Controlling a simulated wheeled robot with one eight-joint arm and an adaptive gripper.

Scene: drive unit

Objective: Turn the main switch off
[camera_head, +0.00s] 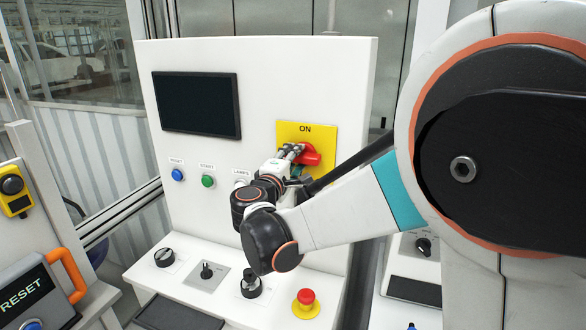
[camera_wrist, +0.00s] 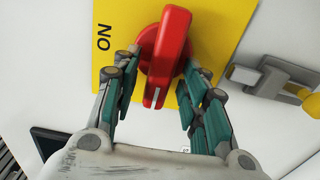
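The main switch is a red rotary handle (camera_head: 311,155) on a yellow plate (camera_head: 326,136) marked ON at its top, on the white upright panel. In the wrist view the red handle (camera_wrist: 168,45) stands between my fingers, with ON to its left. A white mark on the handle's end points toward the bottom of that picture. My gripper (camera_head: 296,152) is at the switch; its two fingers in the wrist view (camera_wrist: 160,80) are spread on either side of the handle. A gap shows on the right side; contact on the left is unclear.
Left of the switch are a dark screen (camera_head: 196,104), a blue button (camera_head: 178,175) and a green button (camera_head: 208,181). The ledge below carries black knobs (camera_head: 164,257) and a red emergency button (camera_head: 306,299). A grey fitting (camera_wrist: 275,78) sits right of the plate.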

